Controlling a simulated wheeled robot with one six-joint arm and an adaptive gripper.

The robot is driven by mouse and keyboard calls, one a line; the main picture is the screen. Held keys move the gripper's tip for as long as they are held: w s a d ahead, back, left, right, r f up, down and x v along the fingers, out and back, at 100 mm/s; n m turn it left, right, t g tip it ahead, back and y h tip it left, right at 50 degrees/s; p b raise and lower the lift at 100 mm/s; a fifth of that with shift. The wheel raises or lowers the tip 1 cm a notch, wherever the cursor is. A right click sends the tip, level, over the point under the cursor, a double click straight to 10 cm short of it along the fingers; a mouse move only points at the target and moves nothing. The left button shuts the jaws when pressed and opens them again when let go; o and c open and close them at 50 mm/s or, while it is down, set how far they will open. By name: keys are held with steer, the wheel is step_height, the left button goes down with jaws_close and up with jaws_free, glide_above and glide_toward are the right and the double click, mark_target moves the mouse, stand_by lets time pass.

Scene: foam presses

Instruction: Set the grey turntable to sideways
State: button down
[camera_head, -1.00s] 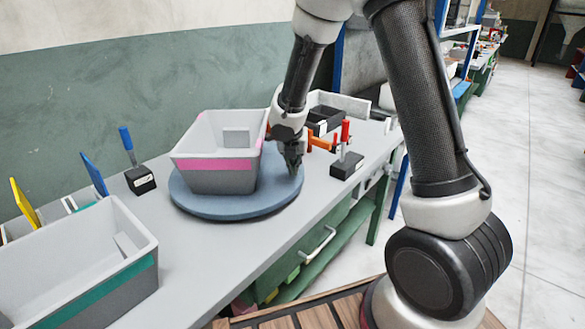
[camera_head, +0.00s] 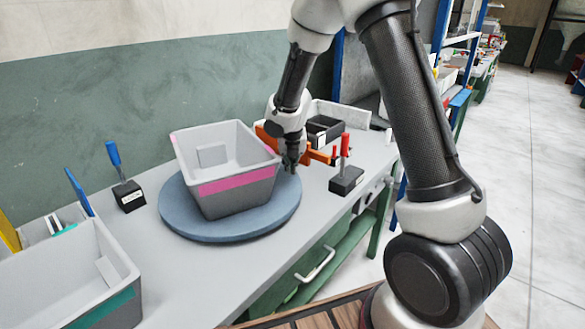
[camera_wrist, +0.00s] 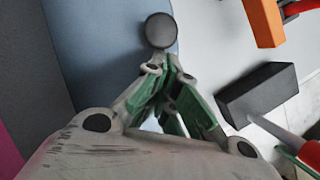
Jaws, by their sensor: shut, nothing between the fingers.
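The turntable (camera_head: 233,230) is a round blue-grey disc on the bench. A grey bin with a pink band (camera_head: 222,190) stands on it, set askew to the bench edge. My gripper (camera_head: 290,167) points down at the disc's right rim, with its fingers together and nothing in them. In the wrist view the gripper (camera_wrist: 168,100) is beside a round dark knob (camera_wrist: 160,30) at the edge of the blue-grey disc (camera_wrist: 95,45). I cannot tell whether the fingers touch the knob.
A black block with a red handle (camera_head: 346,180) stands just right of the disc. Orange parts (camera_head: 318,156) and a black tray (camera_head: 322,130) lie behind it. A black block with a blue handle (camera_head: 128,195) stands left. A grey bin with a green band (camera_head: 70,275) fills the front left.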

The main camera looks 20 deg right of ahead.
steer(key=w, duration=0.4)
steer(key=shift+w+a, duration=0.2)
steer(key=shift+w, duration=0.55)
steer(key=shift+w+a, duration=0.2)
steer(key=shift+w, duration=0.55)
